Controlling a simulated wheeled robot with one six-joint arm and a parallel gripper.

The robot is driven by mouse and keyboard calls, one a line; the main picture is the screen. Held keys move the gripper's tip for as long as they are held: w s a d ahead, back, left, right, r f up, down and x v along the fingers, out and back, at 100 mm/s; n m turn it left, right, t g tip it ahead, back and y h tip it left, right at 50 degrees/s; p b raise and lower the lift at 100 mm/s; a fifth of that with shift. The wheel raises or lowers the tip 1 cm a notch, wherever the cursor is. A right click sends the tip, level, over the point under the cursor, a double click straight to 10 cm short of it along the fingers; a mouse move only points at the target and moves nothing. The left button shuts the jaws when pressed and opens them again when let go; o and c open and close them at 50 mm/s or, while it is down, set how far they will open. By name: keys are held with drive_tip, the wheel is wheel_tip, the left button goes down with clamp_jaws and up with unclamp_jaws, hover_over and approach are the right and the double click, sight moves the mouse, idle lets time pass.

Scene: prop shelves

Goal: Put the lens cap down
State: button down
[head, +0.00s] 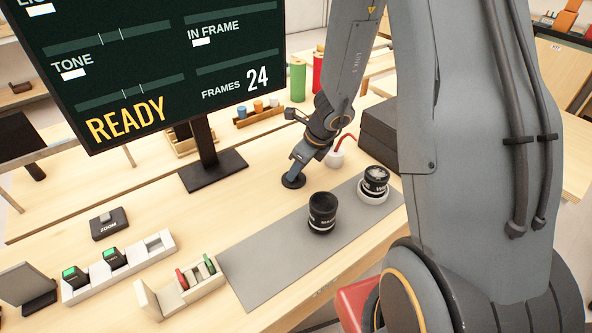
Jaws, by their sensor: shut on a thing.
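My gripper (296,173) points down over the wooden table, just beyond the back edge of the grey mat (262,262). It is shut on the black round lens cap (291,183), which lies flat under the fingertips, at or just above the table top. I cannot tell if it touches the wood. A black lens (322,214) stands upright on the mat, in front and to the right of the cap. A second black lens (375,181) stands in a white ring at the mat's right end. The fingers are small and partly hidden by the wrist.
A monitor (160,60) on a black stand (212,170) is left of my gripper. A dark box (378,138) and a white pot with a red tube (335,158) are to its right. A slotted holder (180,290) is at the front left. The mat's left part is bare.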

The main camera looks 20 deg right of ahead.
drive_tip(key=shift+f, duration=0.15)
drive_tip(key=c, duration=1.6)
unclamp_jaws()
drive_tip(key=shift+c, duration=0.2)
drive_tip(key=p+v, duration=0.3)
drive_tip(key=v, duration=0.9)
drive_tip(key=s+a+r+n+g+h, duration=0.1)
drive_tip(key=s+n, duration=0.5)
drive_tip(key=n, duration=0.8)
drive_tip(key=s+a+r+n+h, duration=0.1)
drive_tip(key=s+r+n, duration=0.3)
drive_tip(key=n, duration=1)
drive_tip(key=s+a, duration=0.1)
drive_tip(key=s, duration=0.2)
drive_tip(key=shift+s+a+r+g+h, duration=0.2)
drive_tip(key=shift+r+g+h, duration=0.15)
drive_tip(key=shift+g+h, duration=0.05)
